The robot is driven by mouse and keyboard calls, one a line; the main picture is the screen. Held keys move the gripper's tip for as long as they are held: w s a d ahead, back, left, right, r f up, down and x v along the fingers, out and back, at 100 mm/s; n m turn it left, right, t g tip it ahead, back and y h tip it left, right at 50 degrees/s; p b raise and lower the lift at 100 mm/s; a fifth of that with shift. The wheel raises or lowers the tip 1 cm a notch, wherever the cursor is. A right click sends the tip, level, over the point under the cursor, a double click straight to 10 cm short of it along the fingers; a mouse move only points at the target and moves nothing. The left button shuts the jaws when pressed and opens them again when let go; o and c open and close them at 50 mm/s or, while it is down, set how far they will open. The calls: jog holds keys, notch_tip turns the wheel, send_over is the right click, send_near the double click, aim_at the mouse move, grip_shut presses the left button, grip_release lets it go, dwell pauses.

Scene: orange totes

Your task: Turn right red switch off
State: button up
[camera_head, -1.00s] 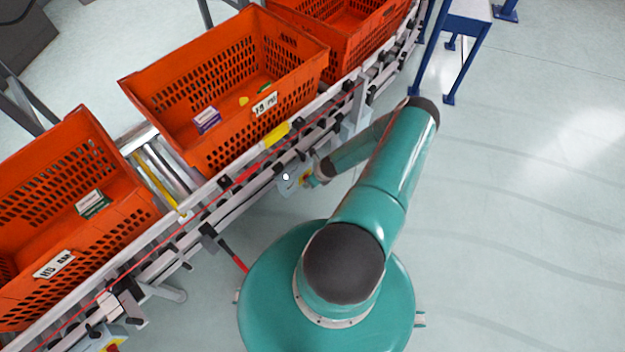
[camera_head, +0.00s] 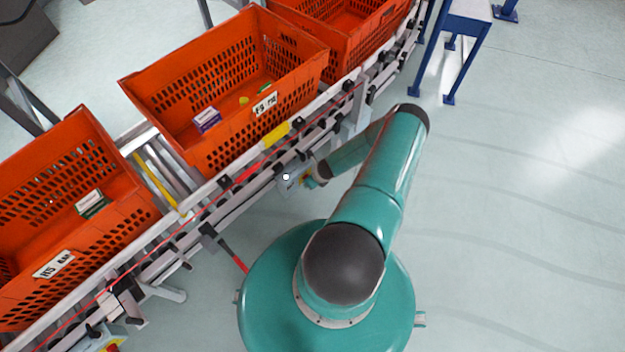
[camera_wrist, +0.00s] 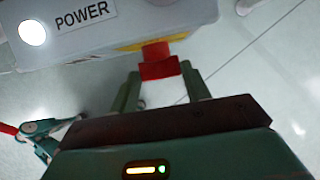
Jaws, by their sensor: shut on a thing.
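The right red switch (camera_wrist: 158,62) is a short red handle on a yellow base, on the edge of a grey box (camera_wrist: 120,28) labelled POWER. A round white light (camera_wrist: 33,32) on the box is lit. In the head view the same box (camera_head: 288,184) hangs on the front of the conveyor, with its white light showing. My gripper (camera_wrist: 161,75) is shut on the red switch, with one green finger on each side of it. In the head view my gripper (camera_head: 313,178) is at the box's right side, and the switch is mostly hidden there.
Orange totes (camera_head: 195,160) with small boxes stand on the conveyor (camera_head: 215,195) along the left. Another switch box (camera_head: 98,341) is at the bottom left. A blue-legged stand (camera_head: 465,25) is at the top right. The floor on the right is clear.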

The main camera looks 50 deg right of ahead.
jog(key=shift+a, duration=0.15)
jog(key=shift+o, duration=0.2)
jog(key=h, duration=0.3)
jog(key=shift+a+n, duration=0.3)
jog(key=shift+a, duration=0.1)
jog(key=h, duration=0.2)
jog(key=a+h, duration=0.1)
jog(key=shift+w+f+n, duration=0.1)
jog(key=shift+f+n, duration=0.15)
jog(key=shift+n, duration=0.15)
jog(key=h, duration=0.3)
jog(key=f+n+h, duration=0.1)
jog(key=h, duration=0.1)
jog(key=shift+a+t, duration=0.3)
jog(key=shift+c, duration=0.2)
jog(key=shift+f+n+h, duration=0.2)
jog(key=shift+n+h, duration=0.2)
jog(key=shift+h, duration=0.8)
jog(key=shift+t+h, duration=0.3)
